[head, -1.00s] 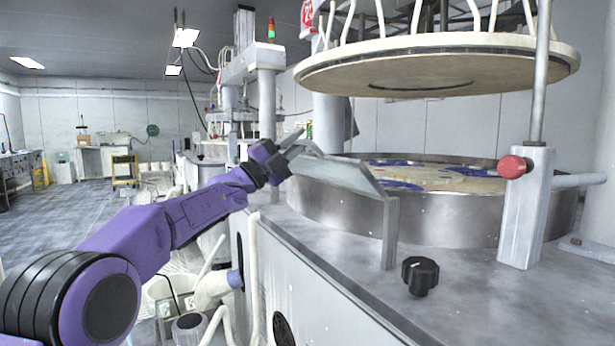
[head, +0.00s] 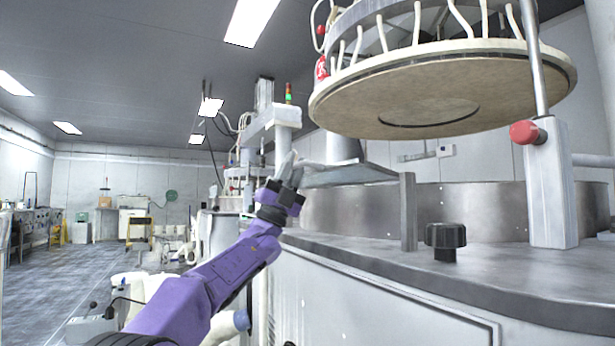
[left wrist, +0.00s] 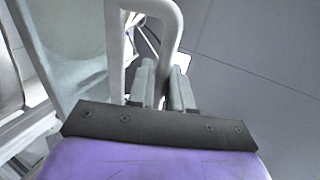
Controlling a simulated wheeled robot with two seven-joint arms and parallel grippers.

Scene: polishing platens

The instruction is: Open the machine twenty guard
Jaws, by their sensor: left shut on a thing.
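The guard (head: 350,177) is a grey flat panel at the front left of the polishing machine, beside a short grey post (head: 408,212). It sticks out nearly level in the head view. My left gripper (head: 287,168) is at the panel's left end. In the left wrist view the guard's pale panel (left wrist: 75,60) fills the left side, and a white bent handle (left wrist: 172,35) runs down between my fingers (left wrist: 162,92). The fingers are shut on this handle. My right gripper is out of view.
A large round upper plate (head: 440,90) hangs above the steel basin (head: 460,210). A black knob (head: 446,238) and a white post with a red knob (head: 525,132) stand on the machine's top to the right. Open floor (head: 50,285) lies at the left.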

